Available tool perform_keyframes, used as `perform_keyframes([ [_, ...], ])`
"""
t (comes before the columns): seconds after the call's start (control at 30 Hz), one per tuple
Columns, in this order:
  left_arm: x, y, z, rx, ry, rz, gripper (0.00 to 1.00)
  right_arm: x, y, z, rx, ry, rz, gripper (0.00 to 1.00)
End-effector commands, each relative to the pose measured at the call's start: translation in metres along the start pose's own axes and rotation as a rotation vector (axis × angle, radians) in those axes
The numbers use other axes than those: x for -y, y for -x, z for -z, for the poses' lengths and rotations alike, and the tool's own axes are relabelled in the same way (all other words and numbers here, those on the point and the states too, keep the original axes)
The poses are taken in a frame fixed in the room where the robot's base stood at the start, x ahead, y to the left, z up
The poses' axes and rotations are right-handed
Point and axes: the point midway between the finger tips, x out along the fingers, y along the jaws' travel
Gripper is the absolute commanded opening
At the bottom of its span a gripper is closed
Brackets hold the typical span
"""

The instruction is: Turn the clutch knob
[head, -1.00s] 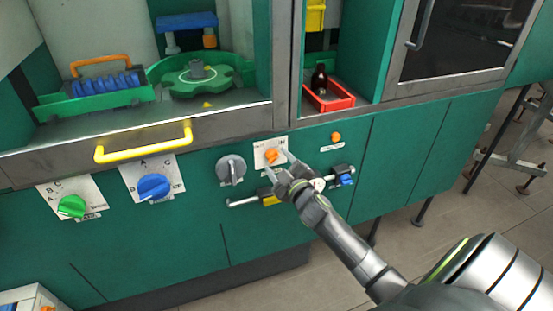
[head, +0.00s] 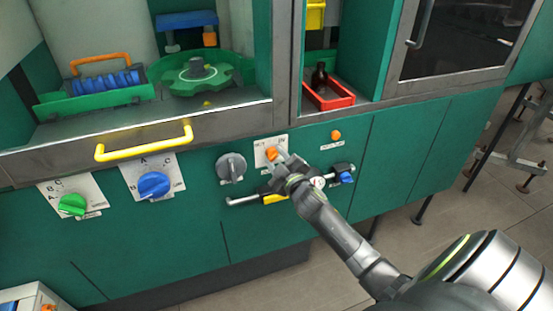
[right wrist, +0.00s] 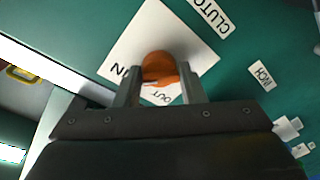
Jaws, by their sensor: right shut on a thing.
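The clutch knob (head: 271,154) is orange and sits on a white plate (head: 261,146) on the green machine front. In the right wrist view the knob (right wrist: 158,67) is between my two fingers, the plate (right wrist: 197,50) reads IN and OUT, and a CLUTCH label (right wrist: 212,15) is beside it. My right gripper (head: 277,156) is shut on the knob; it fills the lower part of the right wrist view (right wrist: 158,88). My left gripper is in neither view.
A grey knob (head: 231,167) is left of the plate, and an orange button (head: 336,135) is to its right. A valve bar with a yellow part (head: 275,198) runs below. A yellow handle (head: 144,142), a blue knob (head: 153,185) and a green knob (head: 73,204) are farther left.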

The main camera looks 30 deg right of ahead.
Motion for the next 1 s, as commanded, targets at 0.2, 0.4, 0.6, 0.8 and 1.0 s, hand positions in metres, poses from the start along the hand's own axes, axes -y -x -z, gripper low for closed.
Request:
perform_keyframes([
  [0.2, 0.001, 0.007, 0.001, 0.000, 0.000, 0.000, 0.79, -0.002, 0.000, 0.002, 0.003, 0.047, 0.003, 0.14],
  [0.4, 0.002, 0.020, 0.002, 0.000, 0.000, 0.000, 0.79, -0.003, 0.000, 0.003, 0.012, 0.166, 0.012, 0.14],
  [0.6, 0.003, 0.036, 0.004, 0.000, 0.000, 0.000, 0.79, -0.004, 0.000, 0.004, 0.027, 0.341, 0.026, 0.14],
  [0.8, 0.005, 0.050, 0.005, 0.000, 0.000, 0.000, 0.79, -0.004, 0.000, 0.005, 0.040, 0.531, 0.040, 0.14],
  [1.0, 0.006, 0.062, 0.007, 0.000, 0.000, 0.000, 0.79, -0.004, -0.001, 0.005, 0.054, 0.721, 0.054, 0.14],
])
